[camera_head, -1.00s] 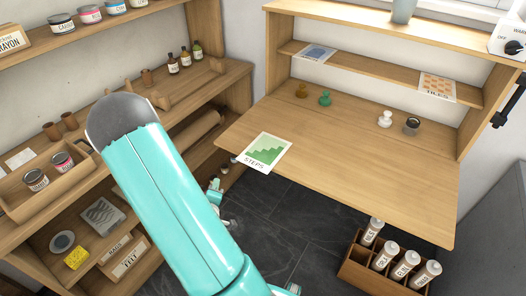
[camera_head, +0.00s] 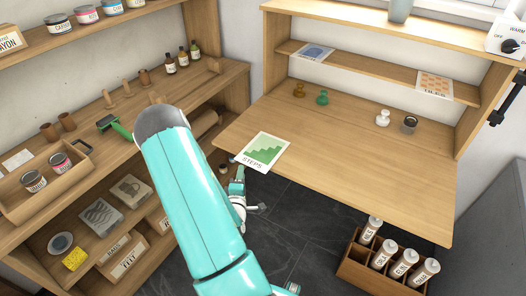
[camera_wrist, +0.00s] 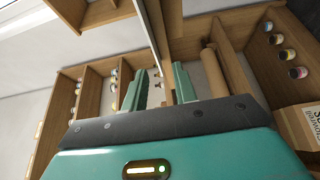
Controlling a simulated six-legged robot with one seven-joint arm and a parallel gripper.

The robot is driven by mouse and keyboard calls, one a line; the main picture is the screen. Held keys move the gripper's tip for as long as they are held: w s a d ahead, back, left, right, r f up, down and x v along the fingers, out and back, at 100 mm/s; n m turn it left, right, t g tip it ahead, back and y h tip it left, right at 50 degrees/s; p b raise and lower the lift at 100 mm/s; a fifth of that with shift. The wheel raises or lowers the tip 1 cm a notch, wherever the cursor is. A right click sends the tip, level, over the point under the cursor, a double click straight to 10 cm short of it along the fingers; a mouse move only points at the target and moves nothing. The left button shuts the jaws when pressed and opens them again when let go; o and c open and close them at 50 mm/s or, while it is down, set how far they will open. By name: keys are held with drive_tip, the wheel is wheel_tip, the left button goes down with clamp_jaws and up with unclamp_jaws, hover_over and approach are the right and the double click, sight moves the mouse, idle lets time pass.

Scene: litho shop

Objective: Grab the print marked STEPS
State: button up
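The print marked STEPS (camera_head: 263,151), a white sheet with a green stair pattern, lies flat at the front left of the wooden desk (camera_head: 340,165). Its near end sticks out past the desk's front edge. My gripper (camera_head: 238,178) is just below and left of that overhanging end, partly hidden behind my arm. In the wrist view my gripper (camera_wrist: 160,86) is open, its two teal fingers apart. The desk top (camera_wrist: 154,32) shows nearly edge-on in line with the gap.
A print marked TILES (camera_head: 435,85) and a blue print (camera_head: 313,52) lie on the desk's shelf. Several knobs and a cup stand at the desk's back. A bottle crate (camera_head: 350,270) stands below right. Left shelving (camera_head: 110,150) holds jars and tools. The desk's middle is clear.

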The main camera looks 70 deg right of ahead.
drive_tip(key=x, duration=0.5)
drive_tip(key=shift+w+r, duration=0.1)
drive_tip(key=shift+r, duration=0.1)
drive_tip(key=shift+c, duration=0.5)
clamp_jaws()
